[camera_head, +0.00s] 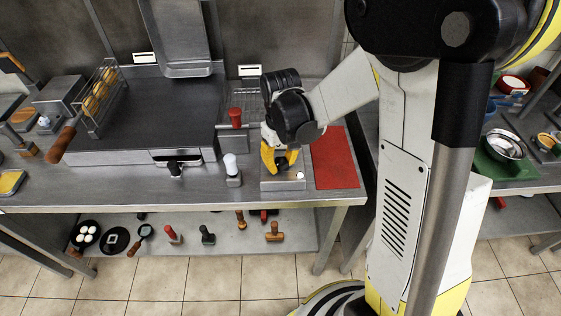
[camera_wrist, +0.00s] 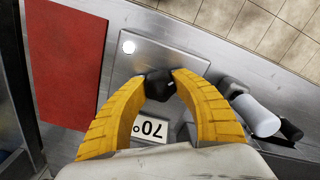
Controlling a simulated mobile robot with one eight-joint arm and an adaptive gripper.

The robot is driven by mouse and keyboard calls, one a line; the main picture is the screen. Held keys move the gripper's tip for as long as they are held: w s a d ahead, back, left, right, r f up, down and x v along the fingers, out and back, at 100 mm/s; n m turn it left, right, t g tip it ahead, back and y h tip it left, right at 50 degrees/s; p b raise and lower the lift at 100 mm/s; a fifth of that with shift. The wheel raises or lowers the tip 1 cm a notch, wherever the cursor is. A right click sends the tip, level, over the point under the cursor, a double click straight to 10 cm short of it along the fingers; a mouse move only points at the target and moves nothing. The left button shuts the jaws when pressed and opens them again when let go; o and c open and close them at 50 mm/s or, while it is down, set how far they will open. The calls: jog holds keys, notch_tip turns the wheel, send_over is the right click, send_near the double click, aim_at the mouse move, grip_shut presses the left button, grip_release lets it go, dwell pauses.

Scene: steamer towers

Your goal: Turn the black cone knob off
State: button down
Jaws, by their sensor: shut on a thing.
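The black cone knob (camera_wrist: 159,85) sits on a small metal control box (camera_wrist: 190,52). In the wrist view my gripper (camera_wrist: 158,82) has its two yellow fingers closed around the knob, touching it on both sides. In the head view my gripper (camera_head: 281,163) reaches down onto the control box (camera_head: 291,184) near the counter's front edge, and the knob is mostly hidden by the fingers.
A red mat (camera_head: 335,158) lies right of the box. A white-handled lever (camera_head: 231,167) stands just left of it, and a red-topped one (camera_head: 236,116) behind. A dark griddle (camera_head: 140,110) fills the left. Stamps and pans lie on the shelf below (camera_head: 190,260).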

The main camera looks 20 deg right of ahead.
jog(key=c, duration=1.2)
grip_release()
jog(key=shift+c, duration=0.2)
jog(key=m, duration=0.5)
jog(key=shift+f+b, duration=0.1)
jog(key=shift+b, duration=0.25)
jog(key=shift+m, duration=0.5)
jog(key=m, duration=0.4)
jog(key=shift+m, duration=0.3)
jog(key=shift+m+b, duration=0.3)
jog(key=shift+m, duration=0.4)
